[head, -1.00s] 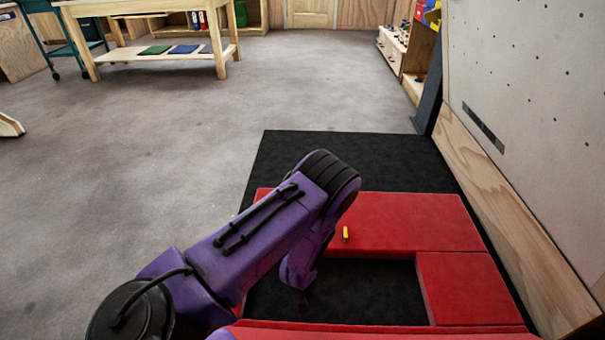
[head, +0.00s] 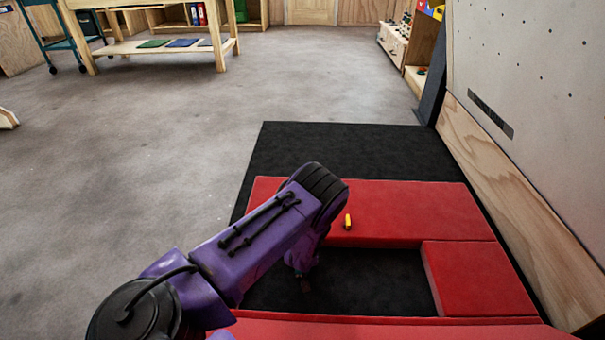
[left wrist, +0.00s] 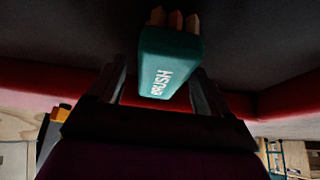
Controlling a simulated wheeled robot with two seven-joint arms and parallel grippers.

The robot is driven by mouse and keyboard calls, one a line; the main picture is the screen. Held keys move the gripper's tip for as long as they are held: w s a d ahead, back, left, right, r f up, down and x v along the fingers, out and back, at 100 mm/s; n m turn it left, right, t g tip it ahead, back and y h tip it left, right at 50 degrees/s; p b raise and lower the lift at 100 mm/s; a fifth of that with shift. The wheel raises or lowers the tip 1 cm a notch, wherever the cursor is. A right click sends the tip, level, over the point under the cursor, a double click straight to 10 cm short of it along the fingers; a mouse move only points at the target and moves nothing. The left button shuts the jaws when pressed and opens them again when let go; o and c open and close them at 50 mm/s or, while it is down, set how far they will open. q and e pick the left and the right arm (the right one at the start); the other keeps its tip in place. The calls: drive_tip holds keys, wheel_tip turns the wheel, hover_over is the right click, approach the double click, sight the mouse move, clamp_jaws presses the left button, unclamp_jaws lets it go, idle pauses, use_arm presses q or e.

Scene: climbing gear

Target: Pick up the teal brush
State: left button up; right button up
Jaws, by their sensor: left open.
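The teal brush (left wrist: 172,58) shows in the left wrist view as a teal block with white "BRUSH" lettering and pale wooden ends at its far side. It lies between the fingers of my left gripper (left wrist: 158,76), which is open, with a dark gap visible on each side of the block. In the head view my left gripper (head: 304,280) hangs low over the dark opening between the red pads, partly hidden by my arm. I cannot make out the brush in the head view. My right gripper is not in view.
Red pads (head: 410,210) frame the opening over a black mat (head: 340,150). A climbing wall (head: 540,100) rises on the right. A wooden table (head: 150,50) stands at the back left. The grey floor at left is clear.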

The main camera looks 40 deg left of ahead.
use_arm(q)
drive_tip(key=shift+f, duration=0.2)
idle(0.4)
drive_tip(key=shift+c, duration=0.3)
drive_tip(key=c, duration=1)
